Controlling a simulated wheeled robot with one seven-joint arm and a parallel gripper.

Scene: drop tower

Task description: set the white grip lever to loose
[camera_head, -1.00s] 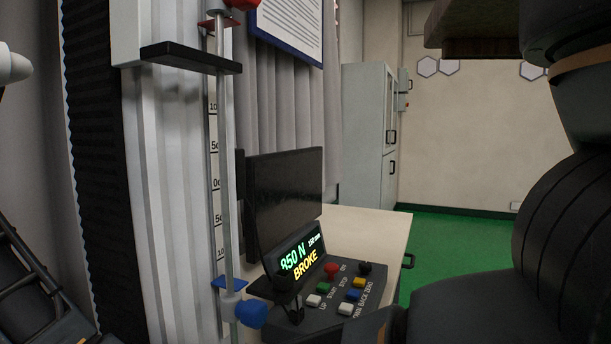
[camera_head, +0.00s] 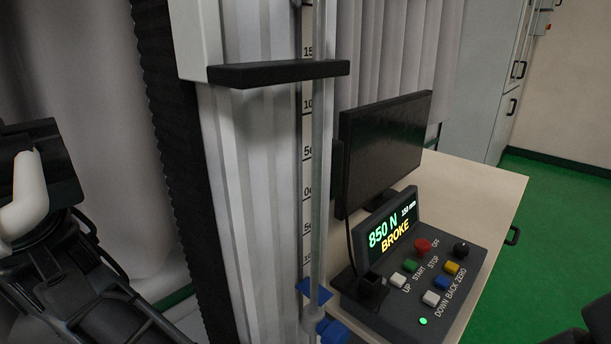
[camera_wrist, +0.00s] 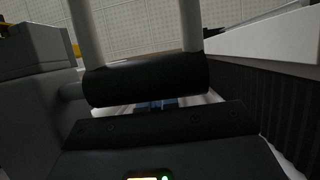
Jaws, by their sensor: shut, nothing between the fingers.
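A smooth white lever-like part (camera_head: 26,195), rounded at its upper end, stands at the far left of the head view, cut off by the picture edge. I take it for the white grip lever. A black block (camera_head: 45,150) is behind it. My dark gripper (camera_head: 75,240) is at the lower left, close to the white part; whether they touch cannot be told. It is shut and empty. In the wrist view a black cylinder (camera_wrist: 147,80) lies across two pale posts (camera_wrist: 86,30), very near the camera. The lever's setting cannot be read.
The ribbed column with its scale (camera_head: 307,150) and black crossbar (camera_head: 280,72) stands beside my gripper. To the right, a control box (camera_head: 430,285) with buttons, its display (camera_head: 392,232) reading 850 N and BROKE, and a dark monitor (camera_head: 385,150) stand on a table (camera_head: 495,190).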

